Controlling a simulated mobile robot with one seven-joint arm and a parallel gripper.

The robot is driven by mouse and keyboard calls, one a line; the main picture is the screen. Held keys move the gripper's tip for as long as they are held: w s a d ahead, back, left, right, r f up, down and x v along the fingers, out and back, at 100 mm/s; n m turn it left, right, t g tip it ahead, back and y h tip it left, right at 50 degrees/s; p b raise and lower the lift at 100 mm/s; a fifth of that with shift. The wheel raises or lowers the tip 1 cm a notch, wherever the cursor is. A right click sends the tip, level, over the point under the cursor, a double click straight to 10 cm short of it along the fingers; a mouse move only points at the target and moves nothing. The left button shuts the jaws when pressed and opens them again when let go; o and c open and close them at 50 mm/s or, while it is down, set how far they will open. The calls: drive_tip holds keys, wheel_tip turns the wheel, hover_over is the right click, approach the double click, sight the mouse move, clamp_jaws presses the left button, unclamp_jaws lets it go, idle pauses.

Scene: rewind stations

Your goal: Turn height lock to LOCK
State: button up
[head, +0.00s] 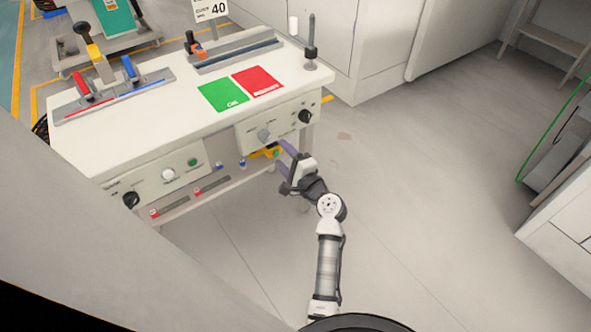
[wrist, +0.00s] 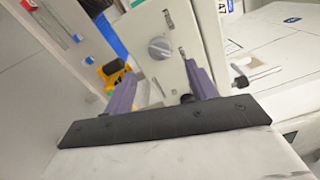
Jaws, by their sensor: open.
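A grey round knob (head: 264,135) is on the pale front panel (head: 284,126) at the table's right end. Its small label cannot be read, so I cannot confirm that it is the height lock or which way it is set. In the wrist view the grey knob (wrist: 160,48) lies ahead, between the lines of my two purple fingers. My gripper (head: 283,162) is open and empty, in front of and below the panel, apart from the knob. The wrist view shows both fingers of my gripper (wrist: 160,70) spread wide.
A black knob (head: 305,116) is on the same panel, right of the grey one. A yellow part with a green button (head: 276,153) is below the panel, close to my fingers. The floor to the right is clear.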

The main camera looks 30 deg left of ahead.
drive_tip(key=v, duration=0.6)
drive_tip(key=shift+d+b, duration=0.2)
drive_tip(key=shift+b, duration=0.1)
